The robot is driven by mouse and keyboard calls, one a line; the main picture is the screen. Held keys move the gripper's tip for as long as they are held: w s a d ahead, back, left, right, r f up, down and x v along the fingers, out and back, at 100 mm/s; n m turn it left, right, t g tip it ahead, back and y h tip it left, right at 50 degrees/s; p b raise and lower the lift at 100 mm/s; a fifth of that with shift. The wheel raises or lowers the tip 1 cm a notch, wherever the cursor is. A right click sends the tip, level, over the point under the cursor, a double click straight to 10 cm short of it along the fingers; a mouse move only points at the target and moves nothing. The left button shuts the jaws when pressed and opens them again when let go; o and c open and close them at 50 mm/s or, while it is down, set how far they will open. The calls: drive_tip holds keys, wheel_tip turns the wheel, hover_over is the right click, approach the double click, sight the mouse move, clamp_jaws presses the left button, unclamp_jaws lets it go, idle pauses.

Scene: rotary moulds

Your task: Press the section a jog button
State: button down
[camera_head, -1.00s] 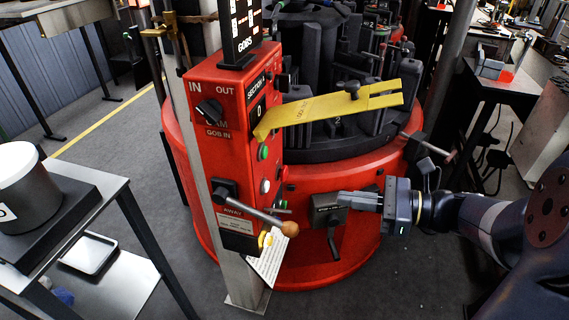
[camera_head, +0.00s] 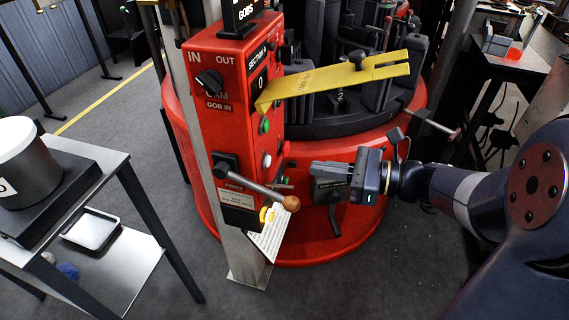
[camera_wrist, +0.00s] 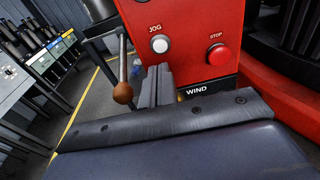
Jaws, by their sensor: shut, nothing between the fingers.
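The white jog button (camera_wrist: 160,44) sits under the JOG label on the side face of the red control box (camera_head: 222,130). It also shows in the head view as a small white disc (camera_head: 266,160), below a green button (camera_head: 264,126). My gripper (camera_head: 313,168) is shut and empty, to the right of that face and pointing at it. In the wrist view the closed fingers (camera_wrist: 158,72) rise from the picture's bottom, their tips just below the jog button. A gap to the box shows in the head view; contact is not seen.
A red stop button (camera_wrist: 218,55) is right of the jog button. A lever with a wooden knob (camera_head: 291,203) juts out below, left of the fingers in the wrist view. A yellow arm (camera_head: 335,80) extends above. The red round machine base (camera_head: 340,235) stands behind my gripper.

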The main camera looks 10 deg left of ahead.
sight(268, 162)
drive_tip(key=a, duration=0.5)
drive_tip(key=a+f+b, duration=0.1)
drive_tip(key=a, duration=0.2)
drive_tip(key=shift+w, duration=0.35)
drive_tip(key=shift+a, duration=0.1)
